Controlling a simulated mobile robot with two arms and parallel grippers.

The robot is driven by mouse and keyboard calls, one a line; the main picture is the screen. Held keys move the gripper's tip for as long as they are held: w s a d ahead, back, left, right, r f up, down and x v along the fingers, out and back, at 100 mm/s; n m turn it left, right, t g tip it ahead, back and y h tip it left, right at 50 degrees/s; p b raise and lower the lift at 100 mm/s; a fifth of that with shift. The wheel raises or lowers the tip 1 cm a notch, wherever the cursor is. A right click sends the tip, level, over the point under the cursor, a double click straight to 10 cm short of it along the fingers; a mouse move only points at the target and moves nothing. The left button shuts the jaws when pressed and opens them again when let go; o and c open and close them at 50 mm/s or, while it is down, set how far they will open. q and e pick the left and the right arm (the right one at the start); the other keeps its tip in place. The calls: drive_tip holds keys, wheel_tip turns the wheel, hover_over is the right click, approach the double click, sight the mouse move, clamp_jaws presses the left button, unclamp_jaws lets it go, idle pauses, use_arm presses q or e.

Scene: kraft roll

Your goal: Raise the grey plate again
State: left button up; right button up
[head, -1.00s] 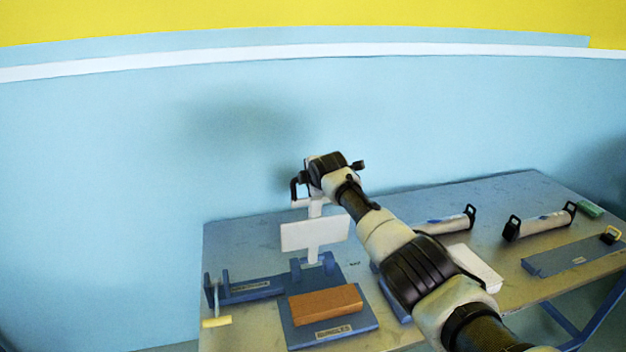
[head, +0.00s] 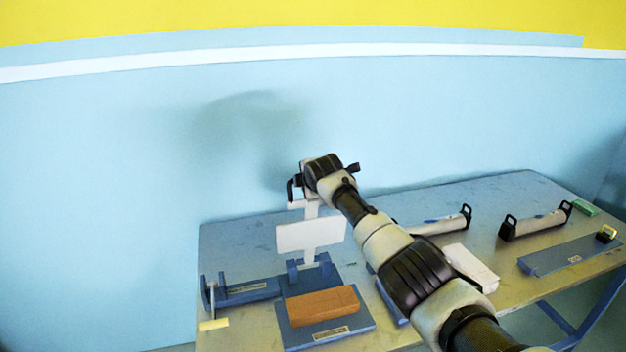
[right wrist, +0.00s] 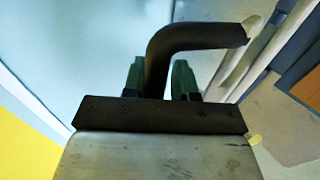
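A pale grey plate (head: 310,234) stands upright on a pale stem above a blue base with low posts, left of the middle in the head view. My right gripper (head: 296,188) is at the top of the stem, above the plate. In the right wrist view its two green-and-black fingers (right wrist: 160,75) lie on either side of a dark bent handle (right wrist: 200,35) and appear shut on it. The handle ends in a pale tip. How the handle joins the plate is hidden in the head view. My left gripper is in neither view.
A brown block (head: 322,305) lies on a labelled blue base in front of the plate. A blue holder (head: 245,291) stands left. Pale rolls with dark end brackets (head: 535,224) and a long blue tray (head: 570,254) lie right. The wall is close behind the table.

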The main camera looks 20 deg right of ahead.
drive_tip(key=b+v, duration=0.2)
drive_tip(key=v, duration=0.8)
drive_tip(key=shift+s, duration=0.2)
